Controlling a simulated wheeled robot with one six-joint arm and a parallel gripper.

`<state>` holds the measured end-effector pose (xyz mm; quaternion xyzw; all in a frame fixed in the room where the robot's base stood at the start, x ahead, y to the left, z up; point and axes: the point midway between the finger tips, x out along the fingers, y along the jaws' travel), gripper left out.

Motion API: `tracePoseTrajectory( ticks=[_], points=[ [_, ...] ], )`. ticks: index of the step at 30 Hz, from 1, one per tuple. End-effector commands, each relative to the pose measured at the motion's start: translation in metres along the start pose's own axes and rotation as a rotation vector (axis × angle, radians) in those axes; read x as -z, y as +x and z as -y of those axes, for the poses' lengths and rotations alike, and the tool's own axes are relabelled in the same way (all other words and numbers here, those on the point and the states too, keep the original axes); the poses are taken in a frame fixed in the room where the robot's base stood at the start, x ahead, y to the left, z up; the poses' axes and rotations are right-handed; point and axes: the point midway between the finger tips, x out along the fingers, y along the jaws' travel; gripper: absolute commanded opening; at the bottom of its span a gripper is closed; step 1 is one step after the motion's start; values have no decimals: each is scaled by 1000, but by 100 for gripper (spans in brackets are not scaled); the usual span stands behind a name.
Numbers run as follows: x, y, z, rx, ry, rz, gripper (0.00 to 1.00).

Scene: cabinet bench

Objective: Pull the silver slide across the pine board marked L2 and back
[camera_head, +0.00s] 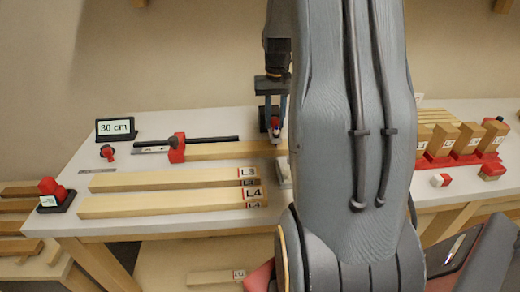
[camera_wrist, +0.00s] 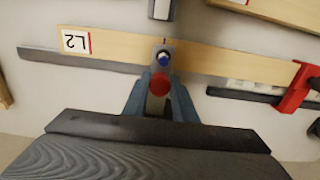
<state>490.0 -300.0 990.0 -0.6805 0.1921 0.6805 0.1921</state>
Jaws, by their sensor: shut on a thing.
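The pine board marked L2 (camera_wrist: 115,46) runs across the wrist view, with its label near the left end. In the head view the board (camera_head: 225,151) runs behind my arm, which hides its label. The silver slide (camera_wrist: 164,47) sits across the board, with a blue button and a red round knob on it. My gripper (camera_wrist: 160,97) is shut on the slide by the knob, its fingers on either side. In the head view my gripper (camera_head: 274,130) is low over the board, and my arm hides much of the slide.
A red clamp (camera_head: 177,148) with a black bar is on the board's left part. Boards L3 (camera_head: 160,179) and L4 (camera_head: 160,203) lie in front. A 30 cm sign (camera_head: 116,128) stands at back left. Several upright wooden blocks (camera_head: 442,138) are on a red base at right.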

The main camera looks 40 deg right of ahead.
Motion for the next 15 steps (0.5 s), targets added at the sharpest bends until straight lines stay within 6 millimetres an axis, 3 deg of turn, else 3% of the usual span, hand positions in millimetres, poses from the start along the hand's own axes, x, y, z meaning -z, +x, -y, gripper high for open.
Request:
tracePoseTrajectory(
  ticks=[15],
  points=[
    [24, 1, 0, 0, 0, 0, 12]
  ],
)
